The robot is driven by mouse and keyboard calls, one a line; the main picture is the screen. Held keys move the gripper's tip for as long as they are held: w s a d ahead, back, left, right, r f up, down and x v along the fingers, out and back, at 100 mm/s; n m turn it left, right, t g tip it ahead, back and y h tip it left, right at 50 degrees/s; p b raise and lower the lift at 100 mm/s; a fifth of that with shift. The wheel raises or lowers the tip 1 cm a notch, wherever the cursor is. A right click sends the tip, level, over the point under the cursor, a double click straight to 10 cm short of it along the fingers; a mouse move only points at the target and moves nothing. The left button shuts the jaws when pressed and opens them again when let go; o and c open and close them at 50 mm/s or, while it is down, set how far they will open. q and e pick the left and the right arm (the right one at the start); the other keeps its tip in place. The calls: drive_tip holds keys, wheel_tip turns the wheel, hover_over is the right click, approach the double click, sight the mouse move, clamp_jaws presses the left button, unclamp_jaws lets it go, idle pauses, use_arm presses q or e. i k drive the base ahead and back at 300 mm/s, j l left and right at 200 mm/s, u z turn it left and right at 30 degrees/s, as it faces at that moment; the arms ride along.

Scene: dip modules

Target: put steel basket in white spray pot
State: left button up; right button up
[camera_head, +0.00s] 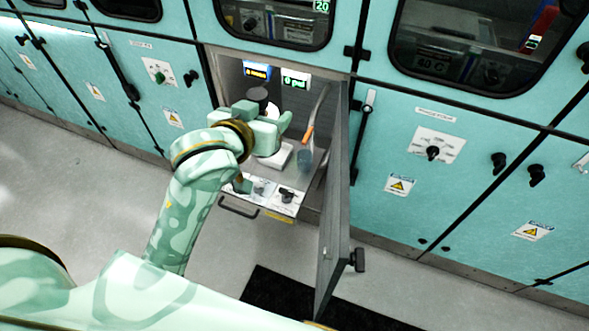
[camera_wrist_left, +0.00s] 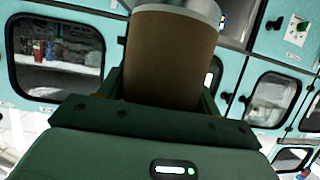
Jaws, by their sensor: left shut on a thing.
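My left gripper (camera_head: 278,130) reaches into the open cabinet and is shut on the steel basket. In the left wrist view the basket (camera_wrist_left: 170,60) is a brownish cylinder with a shiny metal rim, between the fingers. In the head view my gripper hides most or all of it. A white rounded thing (camera_head: 272,111), probably the white spray pot, shows partly behind the gripper, with a dark grey disc (camera_head: 257,94) above it. I cannot tell whether basket and pot touch. My right gripper is not in view.
The cabinet door (camera_head: 336,190) stands open to the right of my arm. A white block (camera_head: 281,156) and an orange-handled tool (camera_head: 306,145) are in the cabinet. A control panel (camera_head: 268,192) lines its front edge. A black mat (camera_head: 277,291) lies on the floor.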

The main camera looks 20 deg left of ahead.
sight(276, 156)
drive_tip(key=l+u, duration=0.35)
drive_tip(key=l, duration=0.65)
drive_tip(key=k+l+u, duration=0.1)
drive_tip(key=l+u, duration=0.2)
drive_tip(key=l, duration=0.7)
drive_tip(key=i+l+u, duration=0.15)
drive_tip(key=l, duration=0.2)
drive_tip(key=i+l+u, duration=0.35)
drive_tip(key=l, duration=0.35)
drive_tip(key=i+l+u, duration=0.15)
drive_tip(key=l, duration=0.25)
